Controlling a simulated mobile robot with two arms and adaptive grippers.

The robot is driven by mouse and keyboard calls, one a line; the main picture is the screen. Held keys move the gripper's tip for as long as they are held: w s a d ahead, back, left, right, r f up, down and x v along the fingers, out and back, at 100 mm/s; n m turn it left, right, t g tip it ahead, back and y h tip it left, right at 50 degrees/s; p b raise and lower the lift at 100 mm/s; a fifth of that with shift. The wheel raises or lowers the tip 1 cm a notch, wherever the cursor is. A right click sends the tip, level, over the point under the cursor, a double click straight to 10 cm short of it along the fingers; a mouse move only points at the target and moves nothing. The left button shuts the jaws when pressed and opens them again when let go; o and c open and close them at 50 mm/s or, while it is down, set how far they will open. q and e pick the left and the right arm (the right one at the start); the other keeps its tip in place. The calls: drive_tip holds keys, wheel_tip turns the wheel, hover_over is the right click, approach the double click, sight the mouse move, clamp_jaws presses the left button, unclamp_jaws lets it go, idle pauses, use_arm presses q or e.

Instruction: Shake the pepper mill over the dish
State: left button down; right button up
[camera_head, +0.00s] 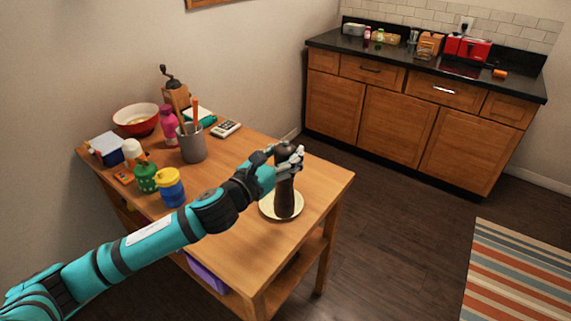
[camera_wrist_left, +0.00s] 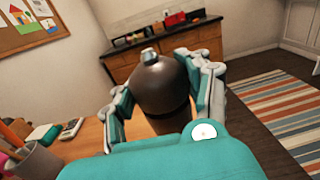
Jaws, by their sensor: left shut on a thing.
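The dark brown pepper mill (camera_head: 285,196) is upright at the dish (camera_head: 267,207), a pale yellow round plate near the right end of the wooden table. My left gripper (camera_head: 289,156) is shut on the mill near its top. In the left wrist view the mill's rounded top with a metal knob (camera_wrist_left: 160,80) sits between the two fingers of the left gripper (camera_wrist_left: 162,68). The mill covers the middle of the dish, and I cannot tell whether its base touches the dish. My right gripper is not in view.
The wooden table (camera_head: 235,245) has a grey cup of utensils (camera_head: 192,146), a blue and yellow jar (camera_head: 170,188), a green shaker (camera_head: 146,177), a red bowl (camera_head: 136,119) and a coffee grinder (camera_head: 175,95) on its left half. Its right corner is clear. Cabinets (camera_head: 400,120) stand beyond.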

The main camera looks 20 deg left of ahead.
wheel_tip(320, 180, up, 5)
drive_tip(key=p, duration=0.3)
use_arm(q)
drive_tip(key=w+a+r, duration=0.4)
drive_tip(key=w, duration=0.4)
wheel_tip(320, 180, down, 6)
drive_tip(key=b, duration=0.6)
drive_tip(key=shift+w+d+f, duration=0.15)
drive_tip(key=shift+f, duration=0.05)
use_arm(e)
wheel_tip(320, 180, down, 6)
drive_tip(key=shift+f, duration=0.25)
use_arm(q)
drive_tip(key=shift+r, duration=0.15)
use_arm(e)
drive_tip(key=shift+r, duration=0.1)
